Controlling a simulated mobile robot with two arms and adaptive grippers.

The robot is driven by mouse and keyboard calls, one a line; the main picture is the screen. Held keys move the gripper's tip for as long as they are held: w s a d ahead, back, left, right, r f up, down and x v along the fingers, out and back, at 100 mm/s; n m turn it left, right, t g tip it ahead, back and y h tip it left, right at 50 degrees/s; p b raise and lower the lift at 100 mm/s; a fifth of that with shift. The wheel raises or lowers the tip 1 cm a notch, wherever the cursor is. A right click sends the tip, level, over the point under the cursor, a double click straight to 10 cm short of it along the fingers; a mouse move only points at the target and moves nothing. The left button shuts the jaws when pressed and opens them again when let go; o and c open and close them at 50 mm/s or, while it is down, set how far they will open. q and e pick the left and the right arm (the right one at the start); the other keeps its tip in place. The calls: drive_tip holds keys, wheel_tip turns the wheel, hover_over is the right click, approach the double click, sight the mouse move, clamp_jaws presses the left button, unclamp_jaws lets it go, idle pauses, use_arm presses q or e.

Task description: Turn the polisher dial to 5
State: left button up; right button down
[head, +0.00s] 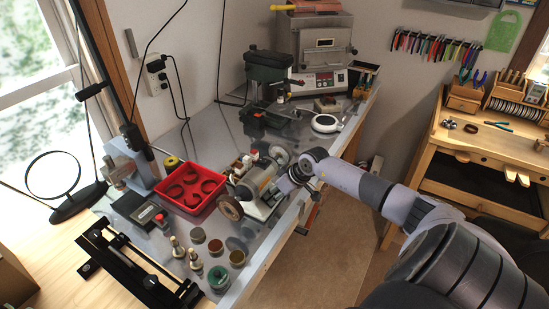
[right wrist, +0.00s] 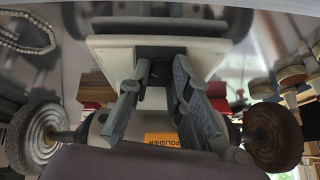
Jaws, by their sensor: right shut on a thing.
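The bench polisher (head: 262,181) stands on the metal-topped bench, with a buffing wheel (head: 230,207) at its near end and another (head: 279,154) at its far end. My right gripper (head: 287,184) reaches in at its right side. In the right wrist view the polisher appears upside down, with an orange label (right wrist: 172,139) between a grey wheel (right wrist: 36,136) and a brown wheel (right wrist: 272,136). There my right gripper (right wrist: 158,78) is shut on the small black dial (right wrist: 160,71) on the pale front plate (right wrist: 103,55). The dial's markings cannot be read. My left gripper is out of view.
A red tray (head: 190,205) with dark ring shapes stands left of the polisher. Several small jars and tins (head: 219,278) stand in front of it. Open floor (head: 335,240) lies right of the bench.

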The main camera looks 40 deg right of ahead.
idle(0.3)
drive_tip(key=c, duration=1.8)
unclamp_jaws()
drive_tip(key=shift+o, duration=0.2)
drive_tip(key=v, duration=1.2)
